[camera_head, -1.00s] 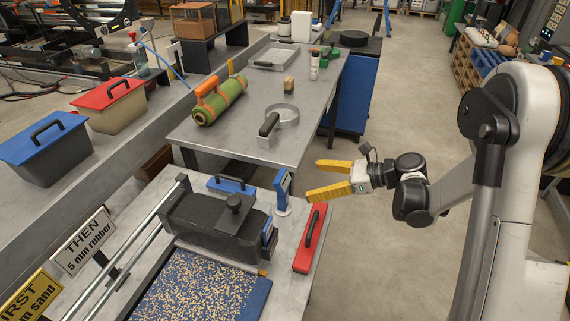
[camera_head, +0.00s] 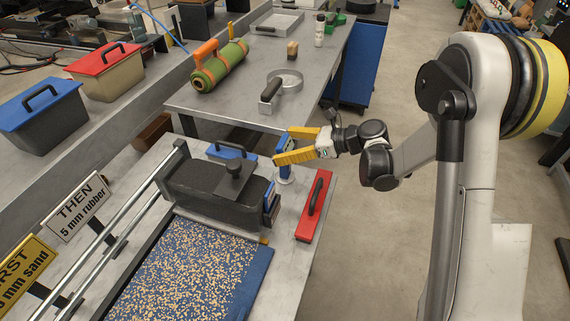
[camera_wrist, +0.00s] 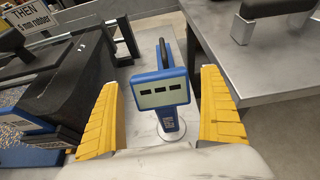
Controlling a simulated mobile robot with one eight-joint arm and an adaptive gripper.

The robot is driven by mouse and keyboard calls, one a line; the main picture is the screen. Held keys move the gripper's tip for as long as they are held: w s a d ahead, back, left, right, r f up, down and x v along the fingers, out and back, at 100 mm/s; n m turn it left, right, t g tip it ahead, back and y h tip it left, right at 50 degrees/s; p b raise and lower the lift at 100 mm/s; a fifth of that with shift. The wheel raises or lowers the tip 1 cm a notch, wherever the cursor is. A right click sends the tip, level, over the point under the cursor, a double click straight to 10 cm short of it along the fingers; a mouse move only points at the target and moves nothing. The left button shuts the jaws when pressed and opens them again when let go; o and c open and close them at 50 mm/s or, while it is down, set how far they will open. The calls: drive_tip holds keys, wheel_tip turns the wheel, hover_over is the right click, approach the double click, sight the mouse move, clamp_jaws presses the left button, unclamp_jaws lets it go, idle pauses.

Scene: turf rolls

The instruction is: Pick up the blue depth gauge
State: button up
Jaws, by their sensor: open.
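The blue depth gauge (camera_wrist: 161,90) stands upright on a round pale base on the near grey table, its display panel facing my wrist camera. In the head view the gauge (camera_head: 284,164) is partly hidden by my yellow fingers. My gripper (camera_wrist: 165,115) is open, with one yellow finger on each side of the gauge in the wrist view. The gauge's lower part and base lie between and beyond the fingertips, and no contact shows. In the head view my gripper (camera_head: 287,145) reaches in from the right at the height of the gauge's upper part.
A red handled block (camera_head: 314,207) lies just right of the gauge. A dark hopper box (camera_head: 215,190) and a blue handled block (camera_head: 230,152) stand to its left. The far table (camera_head: 225,110) holds a green roll (camera_head: 220,68) and a ring-shaped tool (camera_head: 285,80).

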drive_tip(key=c, duration=1.5)
drive_tip(key=shift+r, duration=0.1)
